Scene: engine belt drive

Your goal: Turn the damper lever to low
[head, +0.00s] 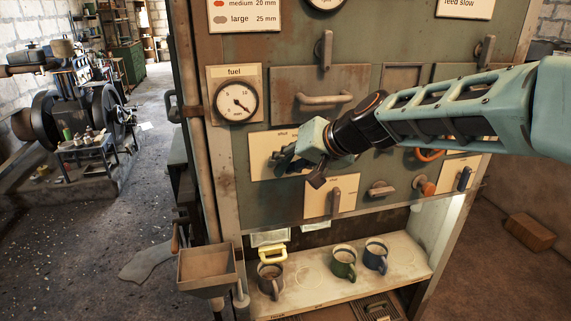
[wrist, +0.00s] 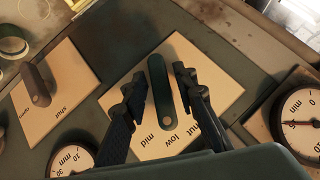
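The damper lever (wrist: 159,85) is a dark green bar on a cream plate (wrist: 217,85) in the wrist view. Upside-down words on the plate read shut, low and mid; part of the lettering is hidden. In the head view my gripper (head: 300,165) is at the plate (head: 260,153) and mostly hides the lever.
A neighbouring plate with a grey lever (head: 337,203) is close below right of my gripper. The fuel gauge (head: 236,101) is above left, and a drawer handle (head: 325,99) above. Mugs (head: 343,262) stand on the shelf (head: 310,290) below.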

